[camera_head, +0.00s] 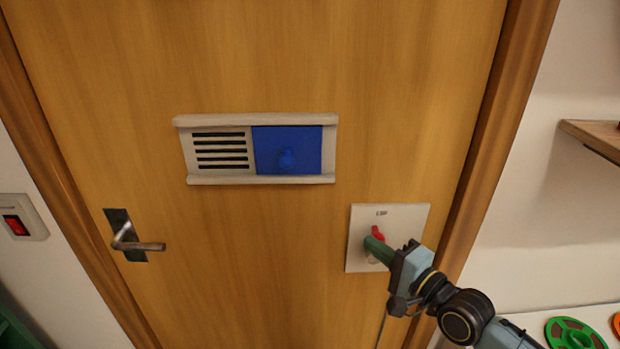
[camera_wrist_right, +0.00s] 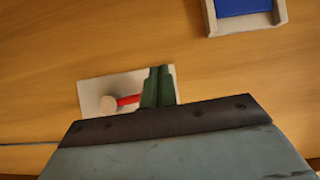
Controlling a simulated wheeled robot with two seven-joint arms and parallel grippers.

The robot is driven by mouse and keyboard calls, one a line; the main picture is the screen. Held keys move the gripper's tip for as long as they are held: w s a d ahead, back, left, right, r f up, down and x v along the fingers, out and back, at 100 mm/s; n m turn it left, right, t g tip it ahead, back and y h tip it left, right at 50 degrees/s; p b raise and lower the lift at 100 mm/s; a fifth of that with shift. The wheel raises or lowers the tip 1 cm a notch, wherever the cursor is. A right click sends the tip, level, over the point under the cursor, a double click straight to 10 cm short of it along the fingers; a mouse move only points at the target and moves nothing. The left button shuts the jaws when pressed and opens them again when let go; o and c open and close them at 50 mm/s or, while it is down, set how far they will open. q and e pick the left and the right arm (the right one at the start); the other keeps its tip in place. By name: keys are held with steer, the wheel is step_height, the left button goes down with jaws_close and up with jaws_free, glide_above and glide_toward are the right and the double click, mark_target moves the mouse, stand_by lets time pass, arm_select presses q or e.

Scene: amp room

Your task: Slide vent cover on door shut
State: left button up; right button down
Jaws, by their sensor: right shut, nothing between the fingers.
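The vent (camera_head: 255,179) is a pale frame on the wooden door, with dark slots (camera_head: 221,150) showing on its left. Its blue sliding cover (camera_head: 288,145), with a small round blue knob (camera_head: 287,160), sits at the right half of the frame. A corner of the blue cover also shows at the top right of the right wrist view (camera_wrist_right: 240,7). My right gripper (camera_head: 372,243) is shut and empty, below and right of the vent, in front of a switch plate. Its green fingers are together in the wrist view (camera_wrist_right: 160,85). My left gripper is not in view.
A white plate (camera_head: 412,218) with a red lever (camera_head: 377,233) is behind my right fingers; contact cannot be told. A door handle (camera_head: 135,243) is at lower left. A red wall switch (camera_head: 16,225) is far left. A shelf (camera_head: 592,137) juts out at right. The door between is clear.

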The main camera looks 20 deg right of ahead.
steer(key=s+a+r+m+t+y, duration=0.1)
steer(key=s+a+r+y, duration=0.1)
steer(key=r, duration=0.9)
steer(key=shift+a+r+y, duration=0.3)
steer(key=shift+a+y, duration=0.25)
steer(key=shift+y, duration=0.15)
steer(key=shift+m, duration=0.3)
steer(key=p, duration=0.3)
glide_toward(310, 172)
step_height(310, 172, up, 4)
steer(key=w+a, duration=0.2)
steer(key=a, duration=0.2)
steer(key=w+a+r+p, duration=0.1)
steer(key=a, duration=0.1)
steer(key=shift+w+a+r, duration=0.15)
steer(key=shift+w+r, duration=0.05)
